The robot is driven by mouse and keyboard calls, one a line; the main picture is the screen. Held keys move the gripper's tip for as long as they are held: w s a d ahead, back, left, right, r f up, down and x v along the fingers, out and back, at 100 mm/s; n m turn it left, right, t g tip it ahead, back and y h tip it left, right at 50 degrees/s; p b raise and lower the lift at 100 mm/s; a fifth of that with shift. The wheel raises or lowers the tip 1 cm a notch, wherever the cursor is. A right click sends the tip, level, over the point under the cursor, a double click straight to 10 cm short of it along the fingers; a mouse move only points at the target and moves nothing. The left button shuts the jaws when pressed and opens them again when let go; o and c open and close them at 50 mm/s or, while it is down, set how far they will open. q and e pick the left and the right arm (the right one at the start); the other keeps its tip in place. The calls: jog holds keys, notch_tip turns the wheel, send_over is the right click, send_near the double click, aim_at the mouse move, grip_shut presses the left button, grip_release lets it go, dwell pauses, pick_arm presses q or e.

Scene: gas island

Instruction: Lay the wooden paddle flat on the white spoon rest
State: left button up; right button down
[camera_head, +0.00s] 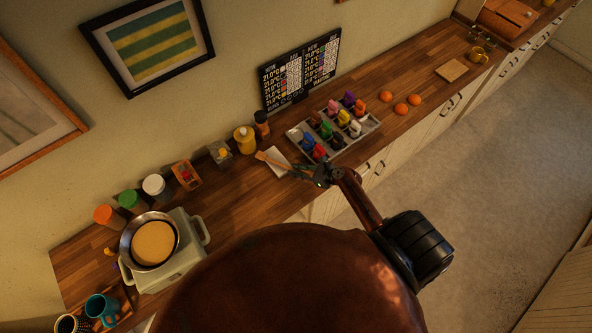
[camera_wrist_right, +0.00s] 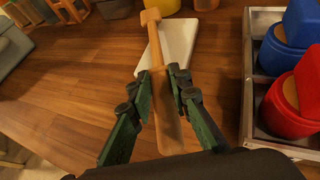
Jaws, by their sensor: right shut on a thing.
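The wooden paddle (camera_wrist_right: 157,45) is long and light brown, with a small block at its far end. My right gripper (camera_wrist_right: 163,76) is shut on it, one green-and-black finger on each side. In the head view the paddle (camera_head: 268,158) reaches left from my right gripper (camera_head: 322,174). The white spoon rest (camera_wrist_right: 178,48) is a flat pale slab on the counter; it also shows in the head view (camera_head: 278,168). The paddle's far part lies over the spoon rest; I cannot tell if they touch. My left gripper is not in view.
A grey tray (camera_head: 365,131) of several coloured containers stands right of the spoon rest. A yellow jar (camera_head: 244,140) and a dark-topped shaker (camera_head: 262,124) stand behind it. A pan (camera_head: 126,243) sits on a stove at the left. Wooden counter is clear left of the spoon rest.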

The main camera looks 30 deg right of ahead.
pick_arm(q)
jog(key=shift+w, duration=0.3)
pick_arm(e)
jog(key=shift+f, duration=0.15)
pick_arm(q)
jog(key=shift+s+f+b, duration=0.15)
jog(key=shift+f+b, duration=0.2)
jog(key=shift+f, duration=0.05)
pick_arm(e)
jog(key=shift+f, duration=0.45)
jog(key=c, duration=1.7)
grip_release()
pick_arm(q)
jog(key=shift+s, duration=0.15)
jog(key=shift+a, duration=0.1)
pick_arm(e)
jog(key=shift+d, duration=0.1)
